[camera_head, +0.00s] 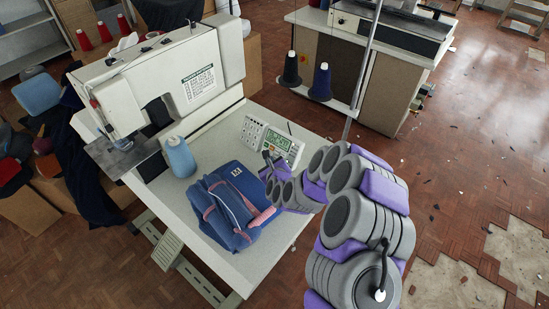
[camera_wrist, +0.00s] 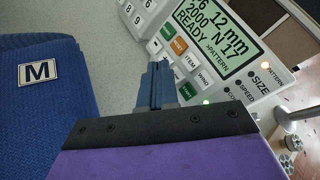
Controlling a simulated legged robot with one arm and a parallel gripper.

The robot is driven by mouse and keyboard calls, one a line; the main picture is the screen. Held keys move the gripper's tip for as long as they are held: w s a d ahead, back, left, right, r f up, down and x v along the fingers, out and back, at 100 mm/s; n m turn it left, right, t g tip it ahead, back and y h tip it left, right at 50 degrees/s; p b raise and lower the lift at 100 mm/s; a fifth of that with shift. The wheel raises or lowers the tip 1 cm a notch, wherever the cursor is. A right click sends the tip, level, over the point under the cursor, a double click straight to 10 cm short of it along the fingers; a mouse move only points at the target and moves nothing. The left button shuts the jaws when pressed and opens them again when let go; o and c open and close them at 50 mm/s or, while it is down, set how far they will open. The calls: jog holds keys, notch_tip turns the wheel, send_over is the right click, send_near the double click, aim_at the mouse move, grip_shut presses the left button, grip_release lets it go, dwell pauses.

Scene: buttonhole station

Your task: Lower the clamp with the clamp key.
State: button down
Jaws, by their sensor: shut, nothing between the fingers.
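The control panel (camera_head: 253,131) stands on the machine table; its lit green screen (camera_wrist: 222,40) reads READY and PATTERN in the wrist view. I cannot read which key is the clamp key. My gripper (camera_wrist: 160,70) is shut and empty, its tips over the panel's lower key area, hiding some keys. Contact cannot be told. In the head view my gripper (camera_head: 269,158) is just in front of the panel. The clamp area (camera_head: 123,143) under the sewing head is too small to judge.
A blue folded garment (camera_head: 228,205) lies on the table left of my gripper; its M label (camera_wrist: 38,71) shows in the wrist view. A blue bottle-like cone (camera_head: 180,158) stands near the sewing machine (camera_head: 180,75).

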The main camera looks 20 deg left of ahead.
jog(key=shift+s+a+r, duration=0.3)
jog(key=shift+s+r, duration=0.1)
jog(key=shift+s, duration=0.3)
jog(key=shift+s+a+r, duration=0.25)
jog(key=shift+s+r, duration=0.15)
jog(key=shift+s, duration=0.25)
jog(key=shift+s+a+r, duration=0.3)
jog(key=shift+s+r, duration=0.1)
jog(key=shift+s, duration=0.3)
